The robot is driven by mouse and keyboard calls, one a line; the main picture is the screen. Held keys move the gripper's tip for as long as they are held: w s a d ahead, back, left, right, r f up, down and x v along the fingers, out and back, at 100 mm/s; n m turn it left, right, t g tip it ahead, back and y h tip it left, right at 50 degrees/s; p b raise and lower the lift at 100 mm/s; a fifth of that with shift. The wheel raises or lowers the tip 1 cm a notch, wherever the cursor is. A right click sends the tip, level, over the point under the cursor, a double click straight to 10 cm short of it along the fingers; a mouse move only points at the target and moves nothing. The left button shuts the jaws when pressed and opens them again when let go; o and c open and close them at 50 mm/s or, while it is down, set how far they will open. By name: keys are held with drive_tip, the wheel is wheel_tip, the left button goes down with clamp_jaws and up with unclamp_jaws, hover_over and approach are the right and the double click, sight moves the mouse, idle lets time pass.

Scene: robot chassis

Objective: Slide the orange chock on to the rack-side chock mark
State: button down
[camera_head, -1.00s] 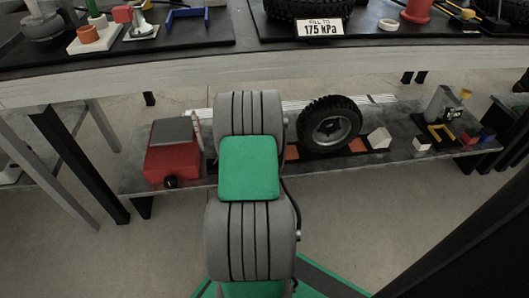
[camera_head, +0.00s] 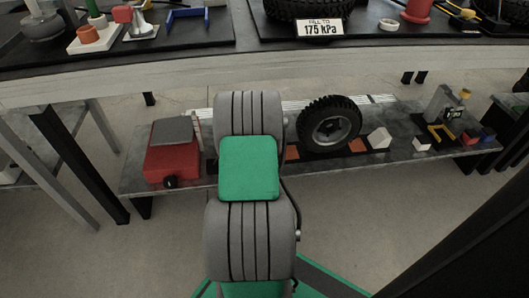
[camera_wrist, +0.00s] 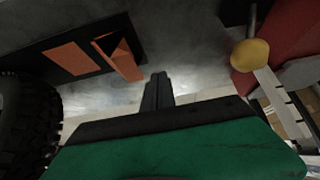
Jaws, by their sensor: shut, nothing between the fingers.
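The orange chock (camera_wrist: 121,57) shows in the wrist view as a wedge with a dark shaded side, at the right end of a black strip. An orange mark (camera_wrist: 70,58) lies flat on that strip to its left, and the chock sits beside it. An orange patch (camera_head: 292,153) also shows in the head view next to the wheel; the chock itself is hidden there, apparently behind my arm. My gripper (camera_wrist: 157,88) is shut and empty, its dark fingers right of and below the chock in the wrist view, apparently apart from it.
The black-tyred wheel (camera_head: 331,124) stands on the low shelf, with a second orange patch (camera_head: 357,145) and a white chock (camera_head: 379,138) to its right. A red box (camera_head: 172,160) is left of my arm. A yellow knob (camera_wrist: 250,55) is right of my fingers.

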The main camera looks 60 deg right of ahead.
idle(0.4)
drive_tip(key=shift+f, duration=2.8)
drive_tip(key=shift+s+d, duration=0.1)
drive_tip(key=shift+s+d, duration=2.1)
drive_tip(key=shift+s, duration=0.25)
drive_tip(key=shift+s+d, duration=0.15)
drive_tip(key=shift+s, duration=0.05)
drive_tip(key=shift+s+d, duration=1.3)
drive_tip(key=shift+s, duration=0.2)
